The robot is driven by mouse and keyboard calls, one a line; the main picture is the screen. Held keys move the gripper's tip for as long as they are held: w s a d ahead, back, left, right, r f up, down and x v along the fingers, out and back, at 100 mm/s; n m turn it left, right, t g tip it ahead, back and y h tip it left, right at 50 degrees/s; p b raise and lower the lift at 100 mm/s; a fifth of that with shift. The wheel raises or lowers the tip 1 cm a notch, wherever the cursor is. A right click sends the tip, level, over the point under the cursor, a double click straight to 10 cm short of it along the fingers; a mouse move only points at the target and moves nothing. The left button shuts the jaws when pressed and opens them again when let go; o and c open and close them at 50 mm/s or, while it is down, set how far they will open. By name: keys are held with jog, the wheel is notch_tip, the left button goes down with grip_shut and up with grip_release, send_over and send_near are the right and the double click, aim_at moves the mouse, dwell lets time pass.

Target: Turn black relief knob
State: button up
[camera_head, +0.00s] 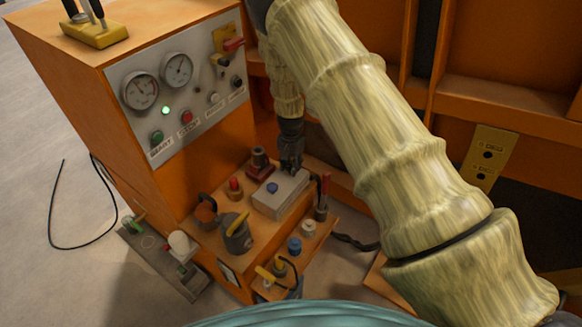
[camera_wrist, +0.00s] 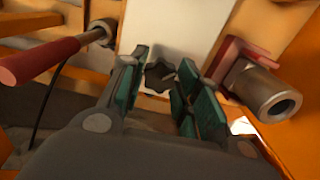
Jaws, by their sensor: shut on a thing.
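The black relief knob (camera_wrist: 158,75) has a lobed rim. In the wrist view it sits on the pale face of a block (camera_wrist: 165,22), between the teal finger pads of my gripper (camera_wrist: 160,85). My gripper is shut on it. In the head view my gripper (camera_head: 291,160) points down at the far end of the grey block (camera_head: 278,202), which carries a blue button (camera_head: 272,188). The knob is hidden behind my gripper there.
A red-handled lever (camera_wrist: 42,60) is left of my fingers in the wrist view; a red fitting with a metal tube (camera_wrist: 268,95) is close on the right. In the head view, a yellow-handled valve (camera_head: 237,235) and a gauge panel (camera_head: 180,85) stand to the left.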

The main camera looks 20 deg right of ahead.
aim_at(291, 166)
jog(key=shift+w+r+m+b, duration=0.15)
jog(key=shift+m+b, duration=0.2)
jog(key=shift+m, duration=1.65)
jog(key=o, duration=1.1)
jog(key=shift+c, duration=0.2)
notch_tip(291, 166, up, 12)
